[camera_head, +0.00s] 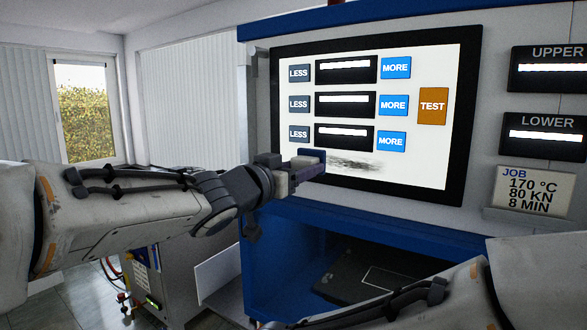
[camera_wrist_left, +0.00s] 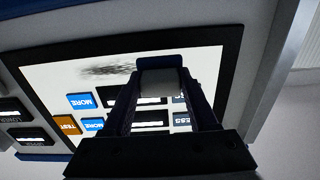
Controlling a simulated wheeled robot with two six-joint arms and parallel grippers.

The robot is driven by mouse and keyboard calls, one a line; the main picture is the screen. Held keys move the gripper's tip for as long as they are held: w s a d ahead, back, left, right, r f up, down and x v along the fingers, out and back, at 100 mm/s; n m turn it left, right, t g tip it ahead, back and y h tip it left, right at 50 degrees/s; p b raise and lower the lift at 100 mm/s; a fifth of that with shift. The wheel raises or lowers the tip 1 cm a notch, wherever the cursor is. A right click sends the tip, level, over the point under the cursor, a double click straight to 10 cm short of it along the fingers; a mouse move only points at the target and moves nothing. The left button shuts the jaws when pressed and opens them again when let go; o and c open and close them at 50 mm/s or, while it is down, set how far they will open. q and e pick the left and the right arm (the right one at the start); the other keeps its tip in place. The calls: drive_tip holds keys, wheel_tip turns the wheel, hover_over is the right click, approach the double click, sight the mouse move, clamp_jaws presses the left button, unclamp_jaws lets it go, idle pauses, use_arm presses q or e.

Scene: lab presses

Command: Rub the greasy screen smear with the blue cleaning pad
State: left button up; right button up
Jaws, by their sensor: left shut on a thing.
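The dark grey greasy smear (camera_head: 355,165) lies along the lower part of the white touch screen (camera_head: 434,150). It also shows in the left wrist view (camera_wrist_left: 105,70), where the screen appears upside down. My left gripper (camera_head: 292,172) is shut on the dark blue cleaning pad (camera_head: 312,159), which also shows between the fingers in the left wrist view (camera_wrist_left: 160,62). In the head view the pad is in front of the screen's lower left, just left of the smear. I cannot tell whether it touches the glass. My right gripper is out of view.
The screen has grey LESS buttons, blue MORE buttons (camera_head: 391,142) just above the smear and an orange TEST button (camera_head: 432,106). A job card (camera_head: 533,190) and two displays are at the right. The press opening (camera_head: 370,275) is below. My right arm crosses the lower right.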

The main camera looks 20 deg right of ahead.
use_arm(q)
drive_tip(key=shift+p+x, duration=0.3)
drive_tip(key=shift+x, duration=0.7)
